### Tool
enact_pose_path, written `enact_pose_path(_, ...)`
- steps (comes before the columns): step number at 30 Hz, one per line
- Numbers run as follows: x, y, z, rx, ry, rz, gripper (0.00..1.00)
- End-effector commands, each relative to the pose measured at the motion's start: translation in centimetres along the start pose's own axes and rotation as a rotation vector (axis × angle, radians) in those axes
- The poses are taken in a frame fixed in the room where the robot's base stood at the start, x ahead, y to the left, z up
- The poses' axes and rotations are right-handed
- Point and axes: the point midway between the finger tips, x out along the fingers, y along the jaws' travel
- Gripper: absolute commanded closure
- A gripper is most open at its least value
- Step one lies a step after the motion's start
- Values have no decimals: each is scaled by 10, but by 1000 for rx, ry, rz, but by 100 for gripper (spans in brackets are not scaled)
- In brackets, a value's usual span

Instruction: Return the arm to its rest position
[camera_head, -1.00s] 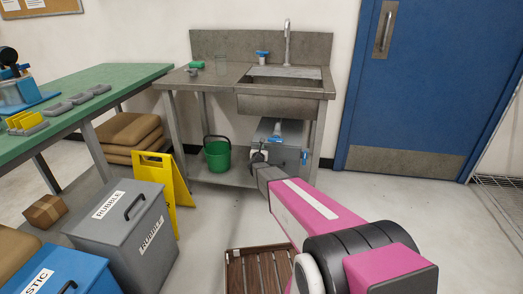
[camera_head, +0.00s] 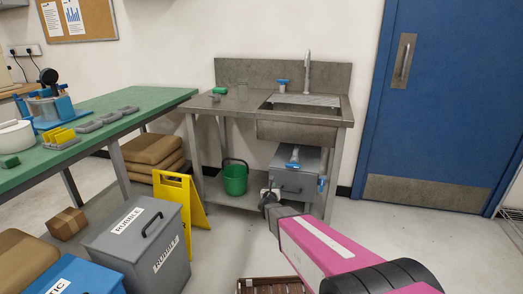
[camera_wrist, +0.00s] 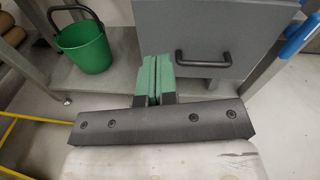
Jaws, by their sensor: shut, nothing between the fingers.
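My arm, pink and black, reaches from the lower right of the head view toward the steel sink bench. My gripper (camera_head: 268,193) is at its far end, low in front of the grey drawer cabinet (camera_head: 296,172) under the sink. In the wrist view my gripper (camera_wrist: 153,80) shows its two green finger pads pressed together, with nothing between them. The cabinet front (camera_wrist: 225,25) with its black handle is just beyond the fingers in that view. Whether the fingertips touch it I cannot tell.
A green bucket (camera_head: 235,178) stands on the bench's lower shelf. A yellow floor sign (camera_head: 180,200), a grey rubble bin (camera_head: 140,240) and a green-topped table (camera_head: 110,108) are on the left. A brown slatted crate (camera_head: 270,286) lies below the arm. Floor is clear before the blue door (camera_head: 430,110).

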Motion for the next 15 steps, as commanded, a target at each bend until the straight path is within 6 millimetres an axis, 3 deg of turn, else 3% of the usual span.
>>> enact_pose_path(8, -38, 3, 10, -649, 113, 344, 100)
enact_pose_path(15, -92, -10, 3, -1286, 121, 737, 100)
